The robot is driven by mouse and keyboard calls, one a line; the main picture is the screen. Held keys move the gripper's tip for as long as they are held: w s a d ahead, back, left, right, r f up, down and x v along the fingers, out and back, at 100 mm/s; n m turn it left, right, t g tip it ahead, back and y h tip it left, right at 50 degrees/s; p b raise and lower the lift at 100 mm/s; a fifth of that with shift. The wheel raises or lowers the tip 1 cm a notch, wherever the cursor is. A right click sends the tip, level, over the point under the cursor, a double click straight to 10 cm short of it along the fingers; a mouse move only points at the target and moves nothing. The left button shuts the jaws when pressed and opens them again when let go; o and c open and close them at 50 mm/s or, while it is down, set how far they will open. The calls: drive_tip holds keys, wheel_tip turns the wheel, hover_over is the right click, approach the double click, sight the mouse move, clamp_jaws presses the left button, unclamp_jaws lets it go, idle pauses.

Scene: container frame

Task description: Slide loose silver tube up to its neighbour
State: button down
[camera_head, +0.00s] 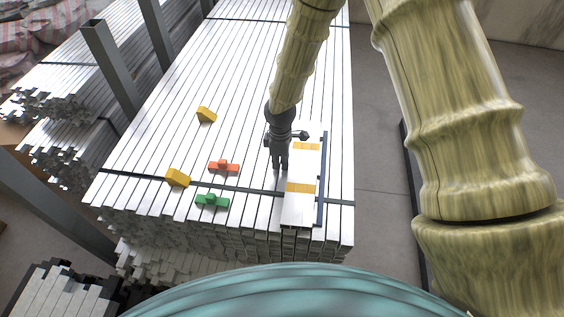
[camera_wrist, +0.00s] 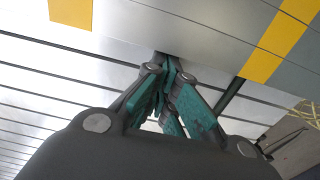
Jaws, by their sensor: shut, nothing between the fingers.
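Silver tubes lie side by side on the stack. Near its right side, a raised silver piece (camera_head: 298,207) carries two yellow bands, one at its middle (camera_head: 300,187) and one farther back (camera_head: 306,146). I cannot tell which edge there bounds the loose tube. The yellow bands also show in the wrist view, at the right (camera_wrist: 268,55) and upper left (camera_wrist: 70,11). My gripper (camera_head: 281,174) points down, fingers together and empty, just left of the banded piece. In the wrist view the closed fingertips (camera_wrist: 166,68) are close to the silver surface; contact is unclear.
A dark bar (camera_head: 323,180) runs along the banded piece's right side. Yellow wedges (camera_head: 206,114) (camera_head: 178,177), an orange block (camera_head: 223,166) and a green block (camera_head: 212,201) lie to the left. A dark strap (camera_head: 130,175) crosses the stack. Grey posts (camera_head: 109,65) stand left.

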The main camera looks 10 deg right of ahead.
sight(270, 168)
drive_tip(key=a, duration=0.1)
drive_tip(key=w+a, duration=0.1)
drive_tip(key=a, duration=0.1)
drive_tip(key=shift+a+p, duration=0.15)
drive_tip(key=shift+p, duration=0.25)
wheel_tip(270, 168, up, 10)
